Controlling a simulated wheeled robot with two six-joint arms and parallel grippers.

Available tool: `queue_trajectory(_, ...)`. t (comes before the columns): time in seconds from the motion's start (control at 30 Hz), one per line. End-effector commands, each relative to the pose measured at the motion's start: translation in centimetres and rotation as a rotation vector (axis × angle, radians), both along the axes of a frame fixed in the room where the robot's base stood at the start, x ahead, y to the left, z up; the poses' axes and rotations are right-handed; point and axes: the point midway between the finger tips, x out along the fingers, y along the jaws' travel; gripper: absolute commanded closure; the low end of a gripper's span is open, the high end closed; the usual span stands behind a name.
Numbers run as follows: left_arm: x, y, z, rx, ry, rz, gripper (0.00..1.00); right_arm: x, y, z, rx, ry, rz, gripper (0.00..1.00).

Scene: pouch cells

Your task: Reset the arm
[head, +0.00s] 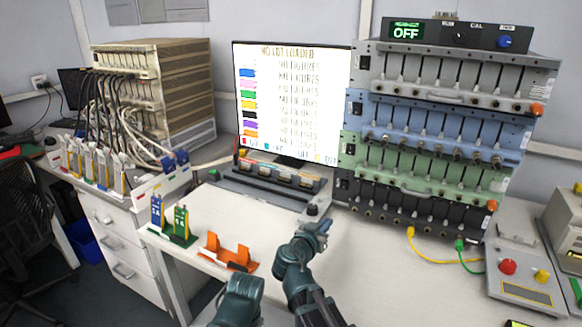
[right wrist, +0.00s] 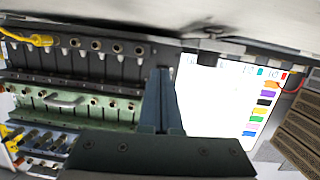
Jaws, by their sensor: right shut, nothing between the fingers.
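My right gripper (head: 318,226) is above the white bench in the middle of the head view, in front of the rack of channels. Its fingers are shut together with nothing between them; they also show in the right wrist view (right wrist: 161,100). My left gripper does not show. A blue pouch cell (head: 156,212) and a green pouch cell (head: 181,222) stand upright in holders at the left of the bench. An orange holder (head: 228,252) sits to their right, left of my right gripper, and looks empty.
A tiered rack (head: 440,120) stands at the back right, with an OFF display on top. A monitor (head: 290,100) stands behind a grey fixture (head: 265,187). A control box (head: 525,275) with red and yellow buttons sits at the right. The bench between is mostly clear.

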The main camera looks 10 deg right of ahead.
Motion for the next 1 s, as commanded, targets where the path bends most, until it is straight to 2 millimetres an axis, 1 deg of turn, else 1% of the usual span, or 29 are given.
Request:
queue_trajectory(0.03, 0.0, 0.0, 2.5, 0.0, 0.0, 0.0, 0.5, -1.0, -0.1, 1.5, 0.004, 0.059, -0.013, 1.0)
queue_trajectory(0.07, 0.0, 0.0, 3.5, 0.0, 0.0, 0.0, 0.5, -1.6, -0.1, 1.6, 0.008, 0.103, -0.021, 1.0)
queue_trajectory(0.1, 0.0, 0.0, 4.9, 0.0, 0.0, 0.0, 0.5, -2.5, -0.1, 1.8, 0.013, 0.175, -0.029, 1.0)
queue_trajectory(0.17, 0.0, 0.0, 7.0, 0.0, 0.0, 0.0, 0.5, -4.2, 0.2, 1.9, 0.022, 0.296, -0.031, 1.0)
queue_trajectory(0.2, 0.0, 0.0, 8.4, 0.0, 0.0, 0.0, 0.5, -5.4, 0.5, 1.9, 0.031, 0.383, -0.025, 1.0)
queue_trajectory(0.27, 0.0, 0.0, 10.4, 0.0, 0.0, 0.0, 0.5, -7.3, 1.2, 1.8, 0.044, 0.519, -0.002, 1.0)
queue_trajectory(0.3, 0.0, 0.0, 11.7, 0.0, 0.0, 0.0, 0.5, -8.6, 1.8, 1.9, 0.055, 0.611, 0.023, 1.0)
queue_trajectory(0.37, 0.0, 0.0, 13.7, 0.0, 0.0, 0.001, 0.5, -10.8, 3.0, 2.0, 0.07, 0.748, 0.074, 1.0)
queue_trajectory(0.4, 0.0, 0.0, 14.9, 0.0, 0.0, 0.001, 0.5, -12.2, 3.9, 2.2, 0.081, 0.841, 0.118, 1.0)
queue_trajectory(0.47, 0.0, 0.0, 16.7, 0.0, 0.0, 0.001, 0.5, -14.4, 5.3, 2.6, 0.099, 0.969, 0.192, 1.0)
queue_trajectory(0.5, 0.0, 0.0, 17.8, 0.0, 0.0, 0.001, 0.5, -15.8, 6.2, 2.9, 0.109, 1.048, 0.249, 1.0)
queue_trajectory(0.6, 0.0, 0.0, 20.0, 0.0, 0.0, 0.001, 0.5, -19.1, 8.5, 3.8, 0.133, 1.214, 0.395, 1.0)
queue_trajectory(0.73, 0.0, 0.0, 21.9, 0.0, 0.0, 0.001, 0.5, -22.1, 10.8, 4.9, 0.156, 1.355, 0.559, 1.0)
queue_trajectory(0.83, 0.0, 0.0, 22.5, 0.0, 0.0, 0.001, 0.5, -23.5, 11.8, 5.4, 0.166, 1.412, 0.64, 1.0)
queue_trajectory(1.0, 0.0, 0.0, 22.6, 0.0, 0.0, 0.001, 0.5, -24.2, 12.4, 5.4, 0.171, 1.441, 0.686, 1.0)
